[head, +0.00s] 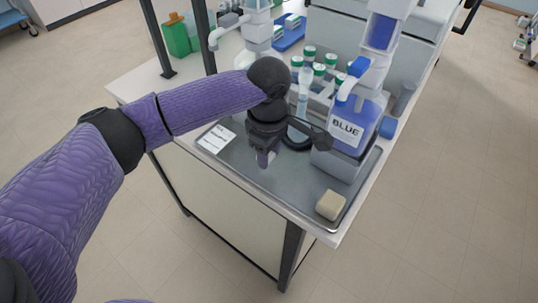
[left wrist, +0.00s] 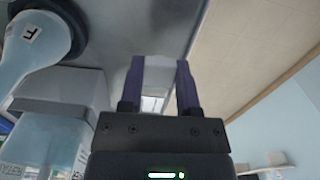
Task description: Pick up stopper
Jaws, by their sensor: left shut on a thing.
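My left gripper (head: 266,160) is above the metal tray (head: 255,175), left of the bottle labelled BLUE (head: 347,132). In the left wrist view its two purple fingers (left wrist: 160,80) are shut on a pale, whitish piece, which I take to be the stopper (left wrist: 160,72). In the head view the fingers and my wrist mostly hide that piece. A pale flask (left wrist: 25,50) with a label marked F stands at the upper left of the left wrist view, apart from the fingers. My right gripper is in neither view.
A beige block (head: 330,205) lies at the tray's front right corner. A white card (head: 216,138) lies at its left. Several green-capped bottles (head: 319,70) stand behind. A black ring (head: 298,136) is behind my gripper. The tray's front left is clear.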

